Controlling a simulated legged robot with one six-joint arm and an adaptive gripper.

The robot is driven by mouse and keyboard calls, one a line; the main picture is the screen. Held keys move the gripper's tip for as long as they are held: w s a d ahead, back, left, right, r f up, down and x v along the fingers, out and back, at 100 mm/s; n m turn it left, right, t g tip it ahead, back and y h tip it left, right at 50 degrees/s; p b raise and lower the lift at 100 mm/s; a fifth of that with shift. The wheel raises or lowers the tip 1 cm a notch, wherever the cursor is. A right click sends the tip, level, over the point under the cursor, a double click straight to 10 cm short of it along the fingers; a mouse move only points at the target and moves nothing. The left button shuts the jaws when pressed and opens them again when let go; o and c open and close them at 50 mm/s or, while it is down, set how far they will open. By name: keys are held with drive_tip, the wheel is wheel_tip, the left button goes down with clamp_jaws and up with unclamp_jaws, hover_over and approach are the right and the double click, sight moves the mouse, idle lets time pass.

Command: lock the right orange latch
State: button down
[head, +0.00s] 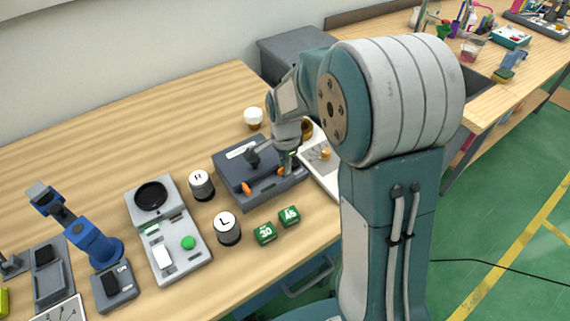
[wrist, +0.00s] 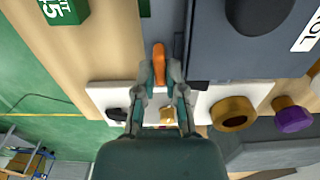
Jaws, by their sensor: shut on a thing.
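The dark grey box (head: 262,187) stands on the wooden bench with a black knob (head: 252,157) on top; the box (wrist: 225,62) also fills the upper right of the wrist view. The left orange latch (head: 247,189) shows on its front side. The right orange latch (wrist: 159,58) sits at the box edge in the wrist view, between my fingertips. My gripper (wrist: 160,74) is shut on this latch. In the head view my gripper (head: 287,166) is at the right end of the box front and largely hides the right latch.
Green cubes marked 30 (head: 265,233) and 45 (head: 289,216) stand in front of the box. A white tray (head: 329,178) with small parts lies close on the right.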

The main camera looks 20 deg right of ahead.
drive_tip(key=shift+n, duration=0.3)
drive_tip(key=n, duration=0.3)
drive_tip(key=shift+w+n, duration=0.1)
drive_tip(key=shift+n, duration=0.3)
drive_tip(key=n, duration=0.4)
drive_tip(key=shift+a+n, duration=0.1)
drive_tip(key=shift+n, duration=0.2)
drive_tip(key=n, duration=0.4)
drive_tip(key=shift+a, duration=0.1)
drive_tip(key=shift+w+n, duration=0.1)
drive_tip(key=shift+n, duration=2.3)
drive_tip(key=c, duration=0.7)
unclamp_jaws()
drive_tip(key=shift+a, duration=0.1)
